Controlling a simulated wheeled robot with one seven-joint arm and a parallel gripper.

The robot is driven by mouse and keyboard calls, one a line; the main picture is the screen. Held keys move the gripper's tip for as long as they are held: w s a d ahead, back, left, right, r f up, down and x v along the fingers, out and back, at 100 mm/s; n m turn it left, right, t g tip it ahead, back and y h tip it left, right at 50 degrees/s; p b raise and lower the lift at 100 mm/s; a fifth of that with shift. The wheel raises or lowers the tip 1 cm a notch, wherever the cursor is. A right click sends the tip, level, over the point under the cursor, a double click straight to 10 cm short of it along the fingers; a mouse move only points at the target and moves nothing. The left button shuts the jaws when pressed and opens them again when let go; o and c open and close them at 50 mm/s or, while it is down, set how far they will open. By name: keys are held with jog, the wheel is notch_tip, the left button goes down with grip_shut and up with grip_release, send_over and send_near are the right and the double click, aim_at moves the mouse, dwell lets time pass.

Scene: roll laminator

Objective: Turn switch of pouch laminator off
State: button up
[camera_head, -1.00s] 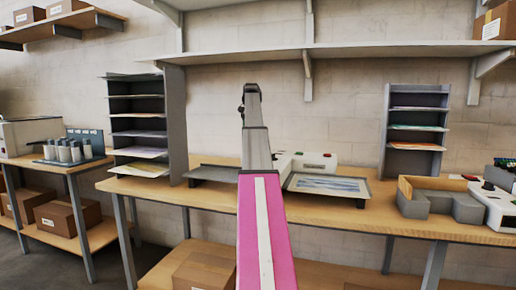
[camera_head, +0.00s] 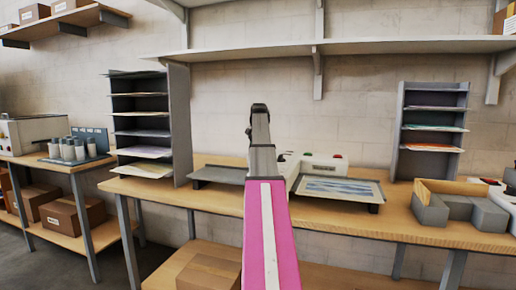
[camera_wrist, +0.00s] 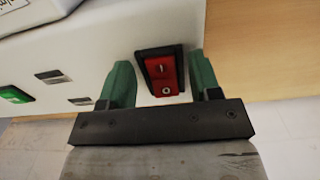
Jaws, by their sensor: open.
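The laminator's white body (camera_wrist: 90,45) fills the upper left of the wrist view. Its red rocker switch (camera_wrist: 164,75), in a black frame, bears an I mark and an O mark; I cannot tell which side is pressed. My gripper (camera_wrist: 158,78) is open, with its green fingers on either side of the switch, seemingly empty. I cannot tell whether the fingers touch the panel. In the head view, a white laminator (camera_head: 312,165) stands on the bench, partly hidden behind my pink and grey arm. My gripper is hidden there.
A wooden bench (camera_head: 215,202) carries a grey tray (camera_head: 218,175) left of my arm and a tray with a blue-patterned sheet (camera_head: 342,189) on the right. Paper racks (camera_head: 180,125) (camera_head: 432,130) stand at both sides. Grey blocks (camera_head: 455,207) sit at right.

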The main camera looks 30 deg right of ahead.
jog(key=shift+f, duration=0.1)
jog(key=c, duration=0.9)
jog(key=shift+w+d+g+y, duration=0.1)
jog(key=shift+w+g+y, duration=0.05)
jog(key=shift+g+y, duration=0.3)
jog(key=o, duration=0.9)
